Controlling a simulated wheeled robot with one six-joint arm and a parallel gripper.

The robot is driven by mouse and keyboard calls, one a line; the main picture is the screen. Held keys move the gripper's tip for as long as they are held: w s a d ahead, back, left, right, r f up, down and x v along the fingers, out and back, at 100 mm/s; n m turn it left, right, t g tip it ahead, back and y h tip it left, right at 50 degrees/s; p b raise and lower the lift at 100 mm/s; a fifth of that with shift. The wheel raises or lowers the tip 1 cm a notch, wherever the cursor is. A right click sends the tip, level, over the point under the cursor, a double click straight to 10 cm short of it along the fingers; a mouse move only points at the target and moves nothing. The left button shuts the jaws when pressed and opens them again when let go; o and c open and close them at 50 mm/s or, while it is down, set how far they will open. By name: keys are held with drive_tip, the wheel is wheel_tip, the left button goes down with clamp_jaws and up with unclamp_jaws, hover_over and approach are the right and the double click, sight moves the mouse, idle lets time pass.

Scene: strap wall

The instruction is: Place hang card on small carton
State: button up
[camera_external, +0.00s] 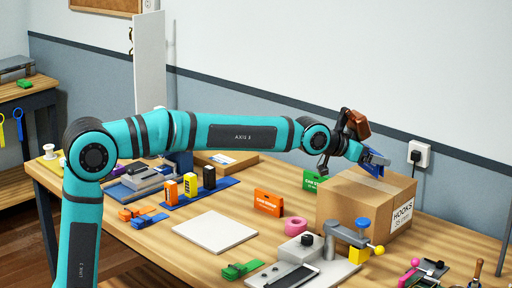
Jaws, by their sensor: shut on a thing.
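My gripper (372,157) is at the end of the teal arm, above the brown carton (347,208) at the right of the table. It is shut on a small blue piece with a pale face (374,169), which looks like the hang card. The card is tilted and lies at or just over the carton's top; I cannot tell if they touch. The carton is closed and carries a white label reading HOOKS. The fingers are small here and partly merge with the card.
An orange card (268,203) and a green card (314,180) stand left of the carton. A pink tape ring (295,226) and a grey clamp fixture (305,270) with coloured knobs are in front. A flat pale board (215,231) lies mid-table. A wall socket (419,153) is behind.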

sight(368, 164)
drive_tip(key=shift+f, duration=1.55)
drive_tip(key=shift+f, duration=0.1)
drive_tip(key=o, duration=0.7)
drive_tip(key=v, duration=1.2)
drive_tip(key=shift+a, duration=0.1)
